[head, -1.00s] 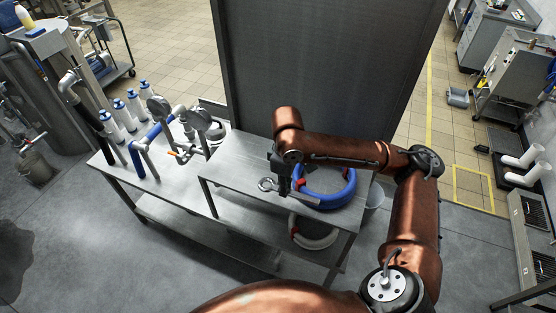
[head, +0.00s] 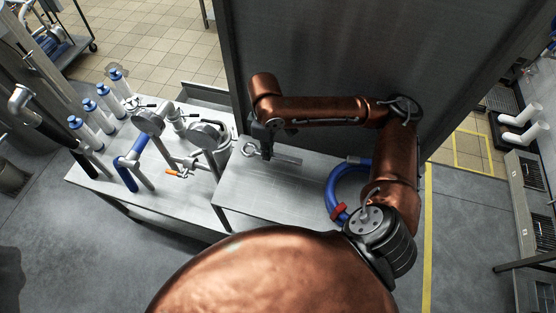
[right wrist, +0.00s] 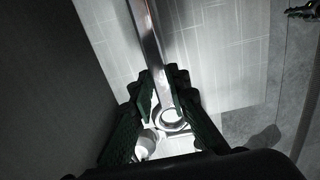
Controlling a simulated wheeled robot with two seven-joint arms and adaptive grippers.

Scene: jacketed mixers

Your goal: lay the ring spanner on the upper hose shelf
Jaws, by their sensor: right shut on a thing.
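The ring spanner (head: 288,159) is a grey metal bar with a ring end at its left. My right gripper (head: 264,151) is shut on it near the ring, over the back left part of the upper hose shelf (head: 262,192). I cannot tell whether the spanner touches the shelf or is just above it. In the right wrist view the spanner (right wrist: 148,45) runs between the fingers of my right gripper (right wrist: 162,88), its ring close to the palm. My left gripper is not in view.
A blue hose coil (head: 333,190) with a red clamp lies on the shelf's right part, partly behind my arm. Gauges (head: 205,136) and an orange-handled valve (head: 175,173) stand to the left. A tall grey panel (head: 340,50) rises behind. The shelf's middle is clear.

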